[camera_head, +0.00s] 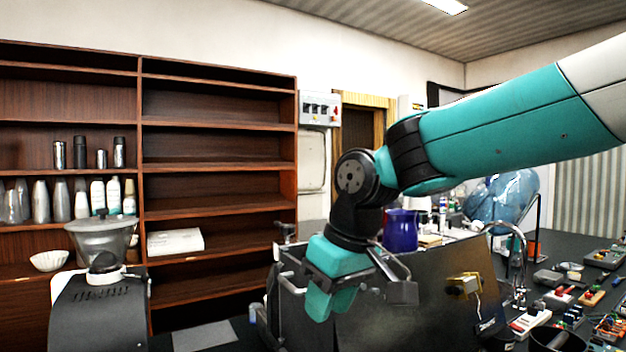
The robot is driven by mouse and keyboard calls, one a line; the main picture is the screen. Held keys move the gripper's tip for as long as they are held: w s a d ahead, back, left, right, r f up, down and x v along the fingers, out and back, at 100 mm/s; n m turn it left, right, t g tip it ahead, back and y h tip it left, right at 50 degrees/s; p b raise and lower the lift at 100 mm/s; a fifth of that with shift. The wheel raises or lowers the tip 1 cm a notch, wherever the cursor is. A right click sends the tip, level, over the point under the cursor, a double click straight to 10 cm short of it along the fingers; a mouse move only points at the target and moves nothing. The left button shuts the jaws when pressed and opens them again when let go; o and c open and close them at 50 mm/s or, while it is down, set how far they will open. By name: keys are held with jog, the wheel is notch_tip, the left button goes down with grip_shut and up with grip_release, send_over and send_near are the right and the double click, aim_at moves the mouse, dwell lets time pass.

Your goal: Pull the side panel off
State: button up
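The brewer is a dark, boxy machine on the counter at the lower middle. Its large dark side panel (425,312) faces me and appears in place on the body. A small brass-coloured part (463,286) shows at the panel's right side. My gripper (330,303), teal and black, points down in front of the brewer's upper left part. Its fingers overlap the panel's left edge in the picture. I cannot tell whether they touch the panel or how far apart they are. My arm hides part of the brewer's top.
A blue pitcher (400,230) stands at the brewer's top. A grinder (100,300) stands at the left. A tap (512,250), a large blue bottle (503,197) and several small parts crowd the right counter. Wooden shelves (215,175) stand behind.

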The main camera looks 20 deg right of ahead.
jog(key=w+d+r+m+t+h+p, duration=0.1)
jog(key=w+d+r+m+t+p, duration=0.2)
jog(key=w+r, duration=0.95)
jog(key=w+f+p, duration=0.2)
jog(key=w+f, duration=0.2)
jog(key=f, duration=0.4)
jog(key=w+f+g+p, duration=0.1)
jog(key=w+f+p, duration=0.2)
jog(key=f, duration=0.5)
jog(key=shift+w+a+f, duration=0.35)
grip_shut()
